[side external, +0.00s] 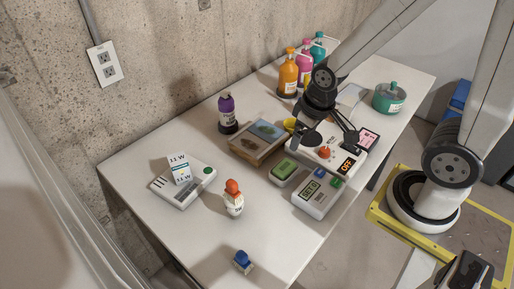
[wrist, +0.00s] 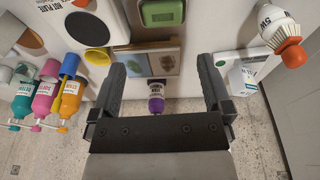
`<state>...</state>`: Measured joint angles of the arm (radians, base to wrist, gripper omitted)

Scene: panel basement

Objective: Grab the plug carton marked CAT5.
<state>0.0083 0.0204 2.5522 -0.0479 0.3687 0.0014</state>
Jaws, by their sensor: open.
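I can read no CAT5 mark in either view. A small white carton (side external: 180,168) marked "11 W" stands on a flat white device at the left of the table in the side view. A white carton, seemingly the same one, shows at the right in the wrist view (wrist: 241,79), its print too small to read. My gripper (side external: 331,138) is open and empty above the hot plate area in the side view, well to the right of the carton. In the wrist view the gripper's fingers (wrist: 162,70) are wide apart with nothing held between them.
A purple bottle (side external: 227,114), wooden tray (side external: 240,146), green-topped box (side external: 283,171) and grey meter (side external: 319,194) stand mid-table.

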